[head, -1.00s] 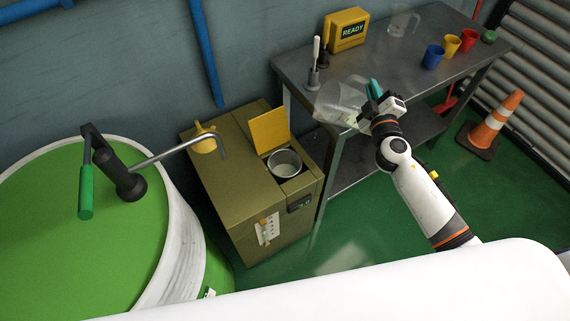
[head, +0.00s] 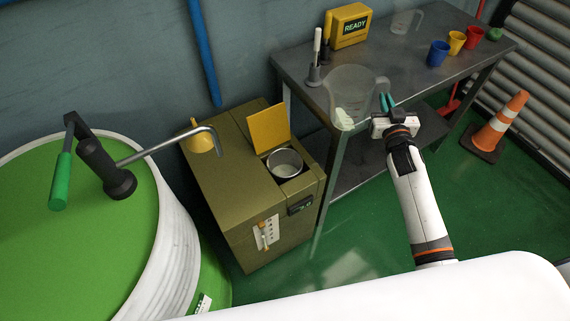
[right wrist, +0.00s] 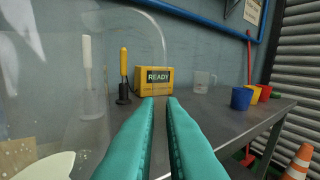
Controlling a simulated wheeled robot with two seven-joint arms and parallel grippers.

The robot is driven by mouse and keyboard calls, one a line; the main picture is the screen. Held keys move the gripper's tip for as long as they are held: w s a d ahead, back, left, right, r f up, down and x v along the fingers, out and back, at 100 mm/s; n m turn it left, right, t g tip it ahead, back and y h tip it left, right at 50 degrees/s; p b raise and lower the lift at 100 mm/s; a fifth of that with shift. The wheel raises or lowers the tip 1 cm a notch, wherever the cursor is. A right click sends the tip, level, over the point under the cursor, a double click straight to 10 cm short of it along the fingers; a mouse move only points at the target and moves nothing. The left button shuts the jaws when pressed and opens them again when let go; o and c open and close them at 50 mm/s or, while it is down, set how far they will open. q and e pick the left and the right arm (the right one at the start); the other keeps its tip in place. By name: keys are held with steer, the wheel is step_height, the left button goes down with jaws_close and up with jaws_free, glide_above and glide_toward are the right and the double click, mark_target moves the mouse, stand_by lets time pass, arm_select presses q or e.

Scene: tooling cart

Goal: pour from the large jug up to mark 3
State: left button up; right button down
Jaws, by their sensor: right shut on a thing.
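The large jug (head: 352,92) is clear, with a little pale liquid low in it, and looks roughly upright. My right gripper (head: 385,101) is shut on its handle side and holds it at the table's front left corner, right of the olive box (head: 228,185). In the right wrist view the jug's clear wall (right wrist: 110,60) fills the left side, with pale liquid (right wrist: 45,167) at the bottom. The box has a round metal-rimmed opening (head: 285,162) and a white gauge plate (head: 266,233) with an orange marker; its marks are too small to read. My left gripper is out of view.
A raised yellow lid (head: 268,130) stands behind the opening. The metal table (head: 400,65) bears a yellow READY box (head: 348,27), a smaller clear jug (head: 405,22) and coloured cups (head: 438,54). A green-topped drum (head: 60,225) with a crank stands left, a cone (head: 498,125) right.

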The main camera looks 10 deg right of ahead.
steer(key=shift+f+m, duration=0.6)
steer(key=shift+f, duration=0.15)
stand_by(4.0)
steer(key=s+a+n+y, duration=0.2)
steer(key=s+a+y, duration=0.1)
steer(key=s+a, duration=0.75)
steer(key=s+a+r, duration=0.6)
steer(key=s+a, duration=0.2)
steer(key=s, duration=0.3)
steer(key=shift+r, duration=0.3)
steer(key=shift+f, duration=0.1)
